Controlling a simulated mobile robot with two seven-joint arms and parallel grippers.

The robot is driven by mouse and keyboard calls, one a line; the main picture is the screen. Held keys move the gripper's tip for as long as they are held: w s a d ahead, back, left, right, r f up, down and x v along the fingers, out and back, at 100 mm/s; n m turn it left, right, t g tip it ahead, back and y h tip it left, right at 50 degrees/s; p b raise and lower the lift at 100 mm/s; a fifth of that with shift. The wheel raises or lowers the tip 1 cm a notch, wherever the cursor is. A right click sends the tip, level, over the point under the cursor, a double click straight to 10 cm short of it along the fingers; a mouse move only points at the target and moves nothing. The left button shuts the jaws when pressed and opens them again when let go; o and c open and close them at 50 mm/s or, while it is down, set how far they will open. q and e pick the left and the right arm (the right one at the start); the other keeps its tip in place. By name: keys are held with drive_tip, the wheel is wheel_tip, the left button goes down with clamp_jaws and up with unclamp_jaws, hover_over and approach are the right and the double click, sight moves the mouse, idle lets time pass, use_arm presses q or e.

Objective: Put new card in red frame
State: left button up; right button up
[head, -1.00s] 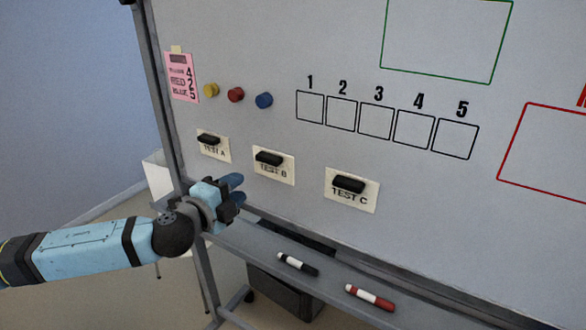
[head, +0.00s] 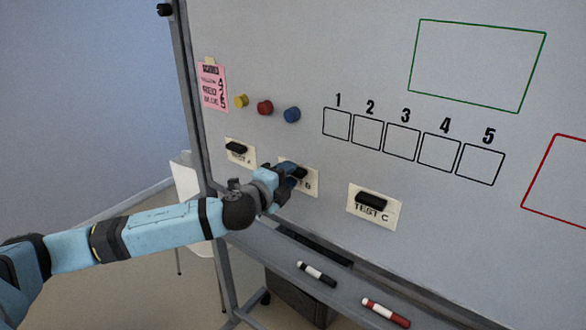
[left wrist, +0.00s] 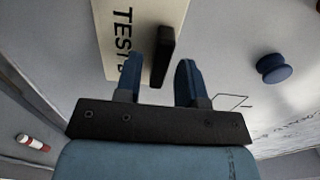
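Three cream cards hang on the whiteboard, each with a black magnet: TEST A (head: 240,157), TEST B (head: 312,184) and TEST C (head: 373,208). I cannot tell which is the new card. My left gripper (head: 293,176) is at TEST B and partly covers it. In the left wrist view, the gripper (left wrist: 157,82) is open, with the black magnet (left wrist: 164,50) of TEST B (left wrist: 112,38) between its fingertips and a gap visible beside the right finger. The red frame (head: 538,172) is drawn at the right, cut by the picture edge. My right gripper is not in view.
Yellow, red and blue (head: 291,114) round magnets sit above the cards, beside a pink note (head: 213,87). Numbered boxes and a green frame (head: 413,56) are drawn on the board. A black marker (head: 317,274) and a red marker (head: 386,312) lie on the tray below.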

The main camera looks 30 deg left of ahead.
use_arm(q)
drive_tip(key=shift+w, duration=0.3)
drive_tip(key=shift+r, duration=0.1)
clamp_jaws()
